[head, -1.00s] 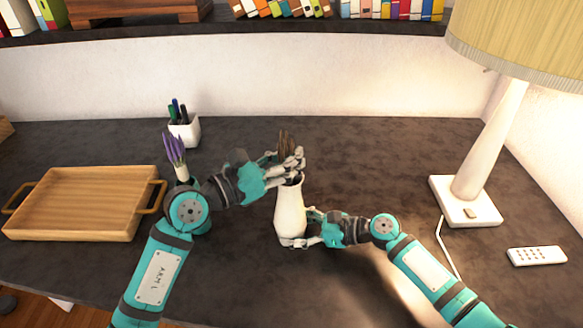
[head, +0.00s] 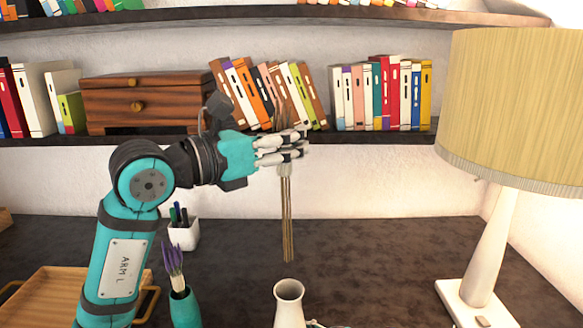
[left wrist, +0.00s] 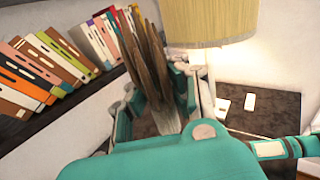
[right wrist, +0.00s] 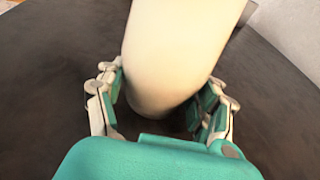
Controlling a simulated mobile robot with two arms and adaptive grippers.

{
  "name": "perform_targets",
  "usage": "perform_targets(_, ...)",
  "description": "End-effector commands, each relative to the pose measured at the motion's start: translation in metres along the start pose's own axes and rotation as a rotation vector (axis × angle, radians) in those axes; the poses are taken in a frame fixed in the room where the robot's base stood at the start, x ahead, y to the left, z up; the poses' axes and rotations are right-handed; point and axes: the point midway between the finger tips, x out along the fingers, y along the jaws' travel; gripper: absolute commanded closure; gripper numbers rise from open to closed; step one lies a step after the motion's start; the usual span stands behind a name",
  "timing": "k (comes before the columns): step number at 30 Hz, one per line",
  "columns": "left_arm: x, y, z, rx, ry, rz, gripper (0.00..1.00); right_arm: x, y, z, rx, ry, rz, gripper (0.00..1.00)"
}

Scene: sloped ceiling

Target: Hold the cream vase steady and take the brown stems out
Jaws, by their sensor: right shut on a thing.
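The brown stems (head: 287,215) hang upright in the air above the cream vase (head: 289,303), their lower ends clear of its mouth. My left gripper (head: 285,150) is shut around them near their middle, level with the lower bookshelf. The stems also fill the middle of the left wrist view (left wrist: 150,70). The vase stands upright on the dark desk; its lower part is cut off in the head view. In the right wrist view my right gripper (right wrist: 163,95) has its fingers on both sides of the vase (right wrist: 180,50) and is shut on it.
A teal vase with purple flowers (head: 184,302) stands left of the cream vase. A white pen cup (head: 183,235) and a wooden tray (head: 55,292) are further left. A lamp (head: 488,245) stands at right. Shelved books (head: 385,95) are behind the stems.

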Motion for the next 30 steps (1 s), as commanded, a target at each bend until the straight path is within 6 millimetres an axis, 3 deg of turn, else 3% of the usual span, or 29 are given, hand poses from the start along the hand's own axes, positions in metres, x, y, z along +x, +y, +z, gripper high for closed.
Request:
perform_targets(10,0.000,0.000,0.005,0.000,0.000,0.000,1.00,0.000,0.000,0.001,-0.001,-0.002,0.000,0.51)
perform_targets(11,0.000,0.000,0.005,0.000,0.000,0.000,1.00,0.000,0.000,0.001,-0.001,-0.002,0.000,0.32)
perform_targets(18,0.000,0.000,0.005,0.000,0.000,0.000,1.00,0.000,0.000,0.001,-0.001,-0.001,0.001,0.03)
perform_targets(26,0.000,0.000,0.005,0.000,0.000,0.000,1.00,-0.001,0.000,0.000,0.000,0.000,0.001,0.03)
perform_targets(30,0.000,0.000,0.005,0.000,0.000,0.000,1.00,-0.012,-0.001,-0.001,0.001,0.001,-0.002,0.03)
